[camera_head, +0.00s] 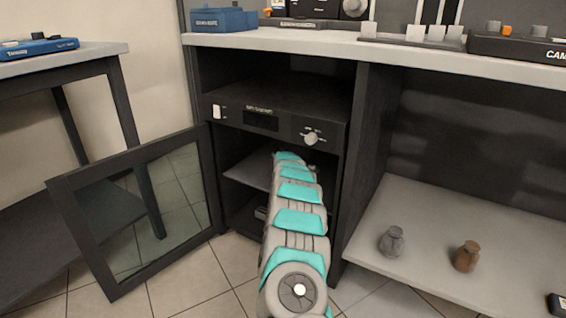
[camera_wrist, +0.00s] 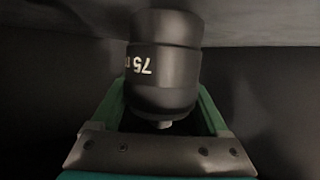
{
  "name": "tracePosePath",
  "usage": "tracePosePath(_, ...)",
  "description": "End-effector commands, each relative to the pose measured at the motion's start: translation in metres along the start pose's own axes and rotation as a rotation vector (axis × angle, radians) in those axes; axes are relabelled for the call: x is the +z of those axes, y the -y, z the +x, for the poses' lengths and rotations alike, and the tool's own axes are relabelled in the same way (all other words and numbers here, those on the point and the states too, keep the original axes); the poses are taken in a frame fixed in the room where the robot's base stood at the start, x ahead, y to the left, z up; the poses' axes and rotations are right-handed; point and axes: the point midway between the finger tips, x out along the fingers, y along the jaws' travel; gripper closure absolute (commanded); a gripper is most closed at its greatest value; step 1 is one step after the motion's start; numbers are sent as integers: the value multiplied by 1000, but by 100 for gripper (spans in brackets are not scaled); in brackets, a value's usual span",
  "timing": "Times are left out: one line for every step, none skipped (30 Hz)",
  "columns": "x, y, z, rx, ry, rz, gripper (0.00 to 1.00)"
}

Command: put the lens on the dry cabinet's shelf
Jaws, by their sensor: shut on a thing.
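The lens (camera_wrist: 163,70) is a black barrel with pale "75" lettering that reads upside down in the wrist view. My gripper (camera_wrist: 160,108) is shut on it, with a green finger on each side. The dry cabinet (camera_head: 275,105) is black, with a control panel and a glass door (camera_head: 150,205) standing open to the left. Its grey shelf (camera_head: 248,173) shows in the opening below the panel. My arm reaches into this opening and hides my gripper and the lens in the head view. A grey surface lies beyond the lens in the wrist view; I cannot tell whether they touch.
The open door stands left of my arm, and the cabinet's right wall is close on its right. A lower grey board (camera_head: 420,235) at right holds a grey weight-like object (camera_head: 391,242) and a brown one (camera_head: 467,256). A worktop (camera_head: 300,42) runs above.

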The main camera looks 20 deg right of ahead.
Motion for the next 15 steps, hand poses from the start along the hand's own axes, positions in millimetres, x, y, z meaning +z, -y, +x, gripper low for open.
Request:
tracePosePath(9, 0, 3, 0, -2, 0, 100)
tracePosePath(10, 0, 4, 0, -1, 0, 100)
tracePosePath(11, 0, 4, 0, -2, 0, 100)
tracePosePath(10, 0, 4, 0, -2, 0, 100)
tracePosePath(10, 0, 4, 0, -2, 1, 100)
tracePosePath(9, 0, 3, 0, -2, 1, 100)
tracePosePath(9, 0, 3, 0, -2, 1, 100)
tracePosePath(9, 0, 3, 0, -2, 0, 100)
tracePosePath(8, 0, 3, 0, -3, 0, 100)
tracePosePath(9, 0, 3, 0, -3, 0, 100)
tracePosePath(9, 0, 4, 0, -2, 0, 100)
tracePosePath(10, 0, 4, 0, -2, 0, 100)
tracePosePath(11, 0, 4, 0, -2, 0, 20)
tracePosePath(10, 0, 4, 0, -2, 0, 16)
tracePosePath(10, 0, 4, 0, -1, 0, 12)
